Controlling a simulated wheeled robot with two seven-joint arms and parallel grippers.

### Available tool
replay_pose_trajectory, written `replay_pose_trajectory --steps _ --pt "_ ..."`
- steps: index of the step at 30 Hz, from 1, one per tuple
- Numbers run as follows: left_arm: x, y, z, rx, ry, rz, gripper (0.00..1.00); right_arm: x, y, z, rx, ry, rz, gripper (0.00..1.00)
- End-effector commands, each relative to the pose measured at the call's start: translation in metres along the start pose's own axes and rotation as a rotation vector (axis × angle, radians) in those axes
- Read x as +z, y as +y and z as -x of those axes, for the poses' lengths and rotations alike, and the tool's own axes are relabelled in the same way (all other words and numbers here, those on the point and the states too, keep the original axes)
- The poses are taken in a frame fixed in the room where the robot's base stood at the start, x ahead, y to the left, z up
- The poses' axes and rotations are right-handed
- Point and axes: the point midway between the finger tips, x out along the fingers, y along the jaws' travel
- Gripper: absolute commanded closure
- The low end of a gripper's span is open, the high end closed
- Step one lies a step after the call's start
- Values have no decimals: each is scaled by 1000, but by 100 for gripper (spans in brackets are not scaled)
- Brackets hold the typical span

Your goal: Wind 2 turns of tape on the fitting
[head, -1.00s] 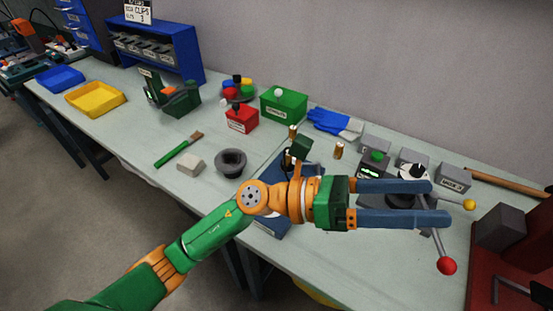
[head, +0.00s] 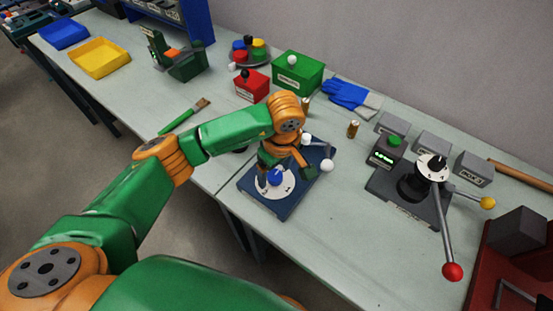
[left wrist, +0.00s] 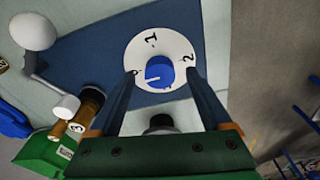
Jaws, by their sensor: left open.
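A blue base plate (head: 266,201) carries a white numbered dial (head: 287,186) with a blue knob (head: 276,177). A grey crank arm with white balls (head: 327,165) stands at its right. My left gripper (head: 265,174) points down over the dial. In the left wrist view its two fingers are open on either side of the blue knob (left wrist: 159,72), with no clear contact. I cannot tell which part is the fitting or the tape. My right gripper is out of view.
A dark dial station (head: 410,192) with red and yellow crank balls stands at right. Grey boxes (head: 432,145), blue gloves (head: 346,95), green box (head: 297,72) and red box (head: 252,86) are behind. The bench between the two stations is clear.

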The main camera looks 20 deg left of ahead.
Motion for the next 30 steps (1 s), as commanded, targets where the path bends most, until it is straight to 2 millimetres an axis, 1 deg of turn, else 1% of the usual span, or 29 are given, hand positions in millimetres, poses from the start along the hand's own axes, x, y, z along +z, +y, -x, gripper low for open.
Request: replay_pose_trajectory --steps 6,7,8,9,11,12,14,15,16,17,18,20,21,22,30 --pt "0 0 -2 1 -1 0 18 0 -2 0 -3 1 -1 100" --pt "0 0 -2 1 -1 0 21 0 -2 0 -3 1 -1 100" --pt "0 0 -2 1 -1 0 29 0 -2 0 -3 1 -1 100" --pt "0 0 -2 1 -1 0 40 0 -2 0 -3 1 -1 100" --pt "0 0 -2 1 -1 0 56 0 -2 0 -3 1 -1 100" --pt "0 0 -2 1 -1 0 66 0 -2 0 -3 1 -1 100" --pt "0 0 -2 1 -1 0 83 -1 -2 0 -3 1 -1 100" --pt "0 0 -2 1 -1 0 94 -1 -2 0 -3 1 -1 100" --pt "0 0 -2 1 -1 0 100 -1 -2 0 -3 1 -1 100" --pt "0 0 -2 1 -1 0 56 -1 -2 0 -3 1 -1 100" --pt "0 0 -2 1 -1 0 67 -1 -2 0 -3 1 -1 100" --pt "0 0 -2 1 -2 0 83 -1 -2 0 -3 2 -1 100" --pt "0 0 -2 1 -2 0 94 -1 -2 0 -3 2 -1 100" --pt "0 0 -2 1 -2 0 100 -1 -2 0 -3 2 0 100" --pt "0 0 -2 3 -1 -6 100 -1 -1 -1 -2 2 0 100"
